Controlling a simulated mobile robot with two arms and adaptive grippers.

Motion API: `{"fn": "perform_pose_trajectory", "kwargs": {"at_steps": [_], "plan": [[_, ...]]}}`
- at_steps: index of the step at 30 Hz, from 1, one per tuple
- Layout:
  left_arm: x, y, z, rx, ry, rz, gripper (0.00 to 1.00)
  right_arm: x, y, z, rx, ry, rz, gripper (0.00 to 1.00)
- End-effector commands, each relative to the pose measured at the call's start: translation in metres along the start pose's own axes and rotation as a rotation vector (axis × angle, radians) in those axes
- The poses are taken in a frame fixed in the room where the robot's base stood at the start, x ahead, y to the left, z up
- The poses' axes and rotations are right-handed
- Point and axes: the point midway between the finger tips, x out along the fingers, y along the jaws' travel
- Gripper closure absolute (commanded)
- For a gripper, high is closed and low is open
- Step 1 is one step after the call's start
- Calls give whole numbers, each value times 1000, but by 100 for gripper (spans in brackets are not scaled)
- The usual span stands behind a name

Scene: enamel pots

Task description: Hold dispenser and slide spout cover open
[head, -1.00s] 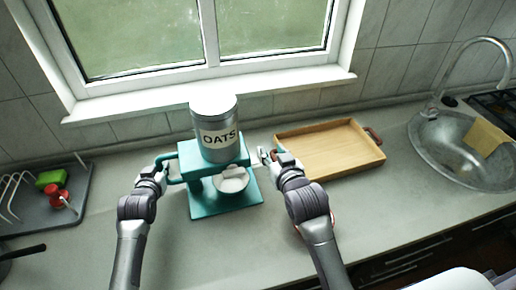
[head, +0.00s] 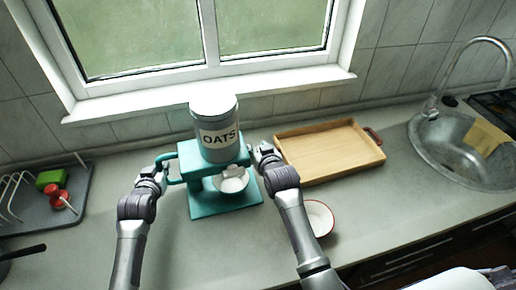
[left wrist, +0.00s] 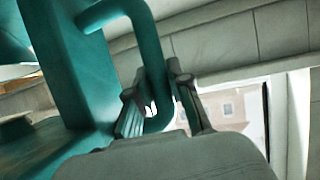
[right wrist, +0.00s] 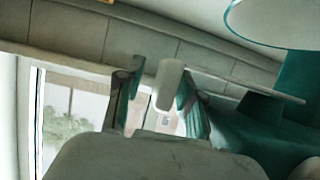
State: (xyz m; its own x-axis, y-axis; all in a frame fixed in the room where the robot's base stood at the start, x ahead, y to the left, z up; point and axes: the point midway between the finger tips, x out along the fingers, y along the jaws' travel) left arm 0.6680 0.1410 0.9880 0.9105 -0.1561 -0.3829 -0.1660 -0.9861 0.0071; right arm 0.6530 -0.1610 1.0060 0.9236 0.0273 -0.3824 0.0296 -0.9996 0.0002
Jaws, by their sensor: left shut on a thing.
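The teal dispenser (head: 224,203) stands upright on the counter with a grey canister labelled OATS (head: 214,128) on top. My left gripper (head: 160,171) is shut on its teal side handle (head: 174,180); in the left wrist view the fingers (left wrist: 158,105) close around the handle loop (left wrist: 152,40). My right gripper (head: 262,154) is at the dispenser's right side. In the right wrist view its fingers (right wrist: 157,98) stand apart, open, with the spout cover's pale tab (right wrist: 168,84) between them. The cover's thin plate (right wrist: 245,86) runs toward the dispenser. The spout opening is hidden.
A red-rimmed bowl (head: 320,217) is beside my right forearm. A wooden tray (head: 325,150) lies right, before the sink (head: 455,150). A dish rack (head: 25,205) is at far left. The window is behind.

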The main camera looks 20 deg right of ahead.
Motion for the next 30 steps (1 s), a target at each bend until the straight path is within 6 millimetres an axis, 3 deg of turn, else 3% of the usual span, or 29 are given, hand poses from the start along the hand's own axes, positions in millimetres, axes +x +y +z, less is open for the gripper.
{"fn": "perform_pose_trajectory", "kwargs": {"at_steps": [10, 17, 30], "plan": [[0, 0, 0, 0, 0, 0, 100, 4, 0, 0, 0, -1, 0, 62], [0, 0, 0, 0, 0, 0, 100, 4, 0, 0, 0, -1, 0, 99], [0, 0, 0, 0, 0, 0, 100, 4, 7, 1, -3, -1, 3, 100]]}}
